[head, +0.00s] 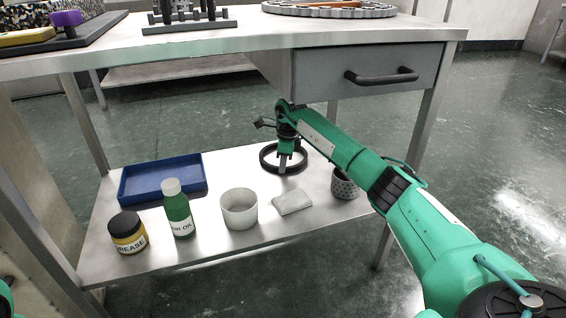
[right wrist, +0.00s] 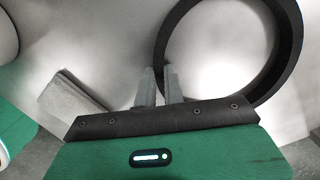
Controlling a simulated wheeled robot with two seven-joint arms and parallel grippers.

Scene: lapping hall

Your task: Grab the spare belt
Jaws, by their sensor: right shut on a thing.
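The spare belt, a black ring (head: 263,159), is at the back of the steel lower shelf, under the drawer. It also shows in the right wrist view (right wrist: 292,40) as a large dark loop at upper right. My right gripper (head: 284,168) reaches down to the belt from above. In the right wrist view its two fingers (right wrist: 160,75) are close together on the belt's near-left rim, shut on it. I cannot tell whether the belt still touches the shelf. My left gripper is not in view.
On the lower shelf are a blue tray (head: 165,180), a grease jar (head: 127,234), a green oil bottle (head: 178,212), a white cup (head: 239,212), a folded cloth (head: 292,202) and a perforated grey cup (head: 343,184). The drawer (head: 345,78) and tabletop (head: 240,38) hang over the shelf.

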